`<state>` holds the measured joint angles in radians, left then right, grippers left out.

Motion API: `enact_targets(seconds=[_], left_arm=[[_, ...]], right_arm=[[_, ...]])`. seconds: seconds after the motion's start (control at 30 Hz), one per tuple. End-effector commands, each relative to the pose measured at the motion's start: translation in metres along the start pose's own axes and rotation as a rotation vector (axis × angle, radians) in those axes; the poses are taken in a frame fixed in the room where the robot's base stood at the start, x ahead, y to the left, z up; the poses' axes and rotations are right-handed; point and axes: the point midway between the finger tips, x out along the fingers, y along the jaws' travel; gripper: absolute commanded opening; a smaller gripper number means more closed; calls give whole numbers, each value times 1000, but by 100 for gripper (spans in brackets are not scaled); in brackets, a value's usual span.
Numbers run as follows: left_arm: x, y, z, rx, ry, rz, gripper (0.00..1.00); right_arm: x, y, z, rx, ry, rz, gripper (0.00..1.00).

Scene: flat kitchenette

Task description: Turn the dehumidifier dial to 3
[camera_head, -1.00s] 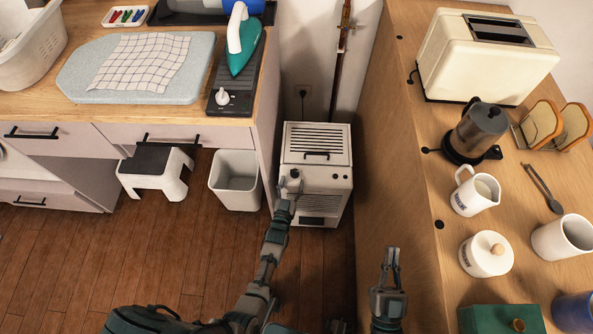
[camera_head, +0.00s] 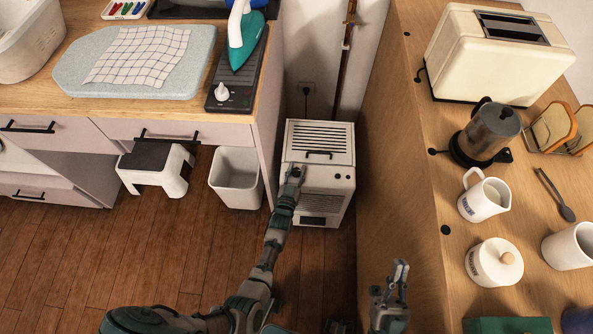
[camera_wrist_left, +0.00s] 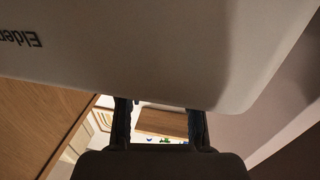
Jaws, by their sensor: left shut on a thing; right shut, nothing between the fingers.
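The dehumidifier (camera_head: 322,138) is the white box with a vented top, standing on the floor between the counter and the wooden side panel. My left gripper (camera_head: 294,172) reaches its front upper left, where the dial sits, and is shut on the dial. The gripper covers the dial, so its setting cannot be read. In the left wrist view, the fingers (camera_wrist_left: 160,112) are a little apart against the pale dehumidifier body (camera_wrist_left: 150,60), which carries partial lettering; the dial does not show there. My right gripper (camera_head: 400,274) is shut and empty, near the wooden panel.
A white bin (camera_head: 236,178) and a step stool (camera_head: 158,170) stand left of the dehumidifier. The counter edge (camera_head: 262,130) is close on its left and the tall wooden panel (camera_head: 395,150) on its right. The floor in front is clear.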

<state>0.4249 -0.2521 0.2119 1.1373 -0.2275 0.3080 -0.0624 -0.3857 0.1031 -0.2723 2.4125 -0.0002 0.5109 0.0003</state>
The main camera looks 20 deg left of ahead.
Motion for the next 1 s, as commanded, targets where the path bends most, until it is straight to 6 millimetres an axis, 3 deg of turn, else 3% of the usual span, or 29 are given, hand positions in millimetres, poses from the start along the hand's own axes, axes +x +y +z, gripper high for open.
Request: enact_targets(seconds=[0.1, 0.4, 0.6, 0.97, 1.0], left_arm=[[1, 0, -2, 2, 2, 16, 0], [2, -1, -4, 11, 8, 227, 1], [1, 0, -2, 5, 5, 342, 0], [0, 0, 0, 0, 1, 363, 0], [0, 0, 0, 0, 1, 363, 38]], right_arm=[[1, 0, 0, -1, -5, 0, 0], [2, 3, 25, -17, -203, 3, 0], [1, 3, 28, -17, -215, 4, 0], [2, 4, 30, -17, -213, 3, 0], [2, 4, 30, -17, -212, 3, 0]])
